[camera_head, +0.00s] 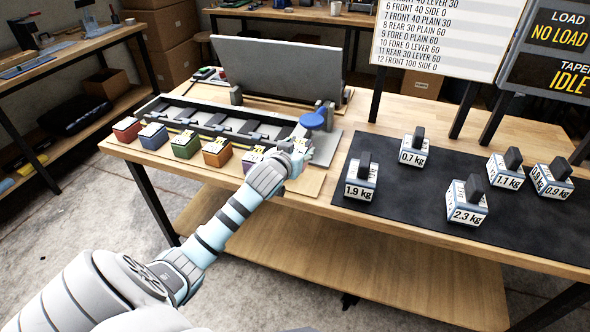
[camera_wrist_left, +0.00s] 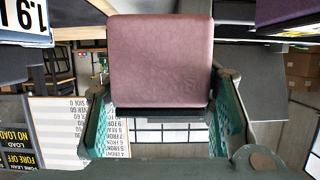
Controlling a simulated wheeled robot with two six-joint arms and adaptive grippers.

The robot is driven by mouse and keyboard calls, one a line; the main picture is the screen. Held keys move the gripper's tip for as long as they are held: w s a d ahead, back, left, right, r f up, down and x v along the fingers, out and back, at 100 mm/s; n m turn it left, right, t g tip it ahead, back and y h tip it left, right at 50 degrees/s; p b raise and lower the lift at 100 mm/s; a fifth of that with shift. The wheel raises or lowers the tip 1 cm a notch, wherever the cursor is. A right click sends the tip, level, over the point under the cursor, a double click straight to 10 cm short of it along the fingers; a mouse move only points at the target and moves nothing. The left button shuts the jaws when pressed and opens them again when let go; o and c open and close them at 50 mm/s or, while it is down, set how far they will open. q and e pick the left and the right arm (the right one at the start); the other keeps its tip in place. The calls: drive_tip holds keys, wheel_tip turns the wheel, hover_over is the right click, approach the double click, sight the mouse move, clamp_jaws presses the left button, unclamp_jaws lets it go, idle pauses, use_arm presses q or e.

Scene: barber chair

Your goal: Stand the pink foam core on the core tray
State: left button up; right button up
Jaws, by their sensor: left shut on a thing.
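My left gripper (camera_head: 303,150) reaches in over the front edge of the workbench, by the right end of a row of coloured blocks. In the left wrist view, its teal fingers (camera_wrist_left: 160,125) are shut on a dusky pink block, the pink foam core (camera_wrist_left: 160,60), which has a dark base. In the head view the gripper hides most of what it holds. A red block (camera_head: 127,129), a blue block (camera_head: 153,135), a green block (camera_head: 186,144), an orange block (camera_head: 217,152) and a purplish block (camera_head: 252,158) stand in the row. I cannot tell which part is the core tray.
Behind the row lies a long dark-railed fixture (camera_head: 215,125) with a grey upright panel (camera_head: 278,75) and a blue knob (camera_head: 313,120). A text board (camera_head: 450,35) stands behind.

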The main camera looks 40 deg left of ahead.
use_arm(q)
wheel_tip(320, 180, down, 6)
drive_tip(key=shift+s+b, duration=0.1)
drive_tip(key=shift+b, duration=0.55)
drive_tip(key=o, duration=1.3)
drive_tip(key=shift+s+d+r, duration=0.1)
drive_tip(key=shift+r, duration=0.05)
drive_tip(key=p+v, duration=0.2)
drive_tip(key=v, duration=0.9)
drive_tip(key=shift+s+d+r+p, duration=0.15)
drive_tip(key=shift+s+p, duration=0.15)
drive_tip(key=shift+p, duration=0.1)
